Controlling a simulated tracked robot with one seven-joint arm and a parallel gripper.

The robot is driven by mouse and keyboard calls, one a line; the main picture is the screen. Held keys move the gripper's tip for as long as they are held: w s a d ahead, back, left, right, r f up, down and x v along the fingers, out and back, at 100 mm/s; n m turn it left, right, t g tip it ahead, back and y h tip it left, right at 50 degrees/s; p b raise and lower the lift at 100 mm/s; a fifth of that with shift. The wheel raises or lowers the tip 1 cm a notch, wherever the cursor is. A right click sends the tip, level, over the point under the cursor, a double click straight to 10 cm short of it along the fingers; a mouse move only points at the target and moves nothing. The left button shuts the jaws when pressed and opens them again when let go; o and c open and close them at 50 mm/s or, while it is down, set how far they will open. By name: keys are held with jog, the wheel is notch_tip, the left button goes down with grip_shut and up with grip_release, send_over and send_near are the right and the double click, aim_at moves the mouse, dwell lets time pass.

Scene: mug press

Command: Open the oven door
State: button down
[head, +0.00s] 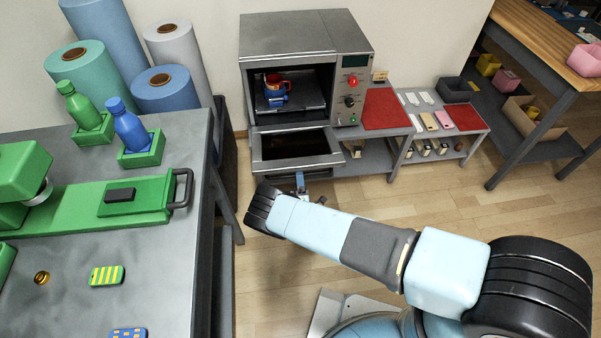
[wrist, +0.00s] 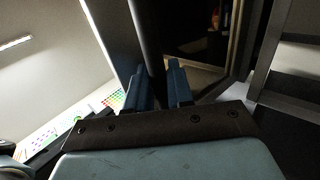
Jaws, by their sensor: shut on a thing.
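The grey oven (head: 305,32) stands against the wall. Its door (head: 295,147) is hinged at the bottom and is swung down, close to level, so the chamber is open to view. A red and blue mug (head: 275,88) sits inside on a dark plate. My gripper (head: 300,180) is at the door's front edge, largely hidden by my arm. In the wrist view, the blue fingers of my gripper (wrist: 158,88) are shut on the dark bar of the door handle (wrist: 149,40), one finger on each side.
A grey table (head: 150,270) with green fixtures and bottles stands at the left. A low shelf (head: 440,150) with red mats is right of the oven. A wood-topped workbench (head: 555,45) is at the far right. The wooden floor (head: 420,210) between is clear.

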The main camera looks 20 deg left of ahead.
jog(key=shift+w, duration=0.1)
dwell(0.3)
jog(key=c, duration=1.2)
grip_release()
jog(key=shift+f, duration=0.1)
